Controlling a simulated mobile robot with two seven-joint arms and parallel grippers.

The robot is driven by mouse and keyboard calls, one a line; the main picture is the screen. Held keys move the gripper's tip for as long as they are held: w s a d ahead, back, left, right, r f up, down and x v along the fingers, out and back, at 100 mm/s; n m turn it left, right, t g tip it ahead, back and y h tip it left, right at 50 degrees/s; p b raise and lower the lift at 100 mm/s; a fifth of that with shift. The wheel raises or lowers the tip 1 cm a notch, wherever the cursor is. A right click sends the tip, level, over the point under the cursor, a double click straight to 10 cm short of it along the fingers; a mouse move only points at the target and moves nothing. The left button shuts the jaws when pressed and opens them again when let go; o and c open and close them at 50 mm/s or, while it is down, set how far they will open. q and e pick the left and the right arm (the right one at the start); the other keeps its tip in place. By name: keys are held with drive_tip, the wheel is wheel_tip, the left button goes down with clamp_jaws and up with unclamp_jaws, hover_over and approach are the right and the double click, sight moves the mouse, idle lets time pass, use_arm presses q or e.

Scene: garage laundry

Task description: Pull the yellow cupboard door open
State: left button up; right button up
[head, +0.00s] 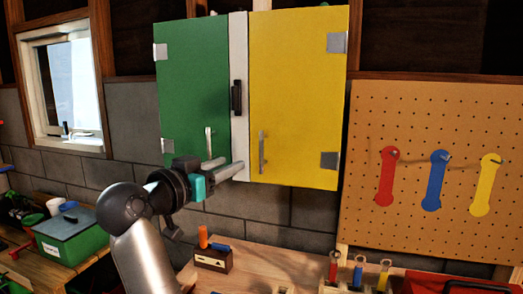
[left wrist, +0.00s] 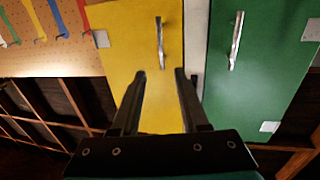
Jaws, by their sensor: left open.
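The yellow cupboard door (head: 297,95) is shut at the right half of the wall cupboard, and it also shows in the left wrist view (left wrist: 120,45). Its upright metal handle (head: 262,152) is near its lower left edge. In the left wrist view the handle (left wrist: 160,42) lies just beyond the fingertips, roughly in line with the gap between them. My left gripper (head: 232,165) is open and empty, left of the yellow handle in the head view and apart from it. My right gripper is in neither view.
Below are a workbench (head: 265,268) and a small block holding tools (head: 212,260). A pegboard (head: 430,120) hangs at right.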

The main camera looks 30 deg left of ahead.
sight(261, 147)
use_arm(q)
drive_tip(key=w+p, duration=0.1)
drive_tip(key=w, duration=0.4)
drive_tip(key=w+p, duration=0.1)
drive_tip(key=w, duration=0.9)
drive_tip(key=shift+a+r+p, duration=0.25)
drive_tip(key=shift+a+p, duration=0.1)
drive_tip(key=shift+p, duration=0.05)
clamp_jaws()
idle(0.9)
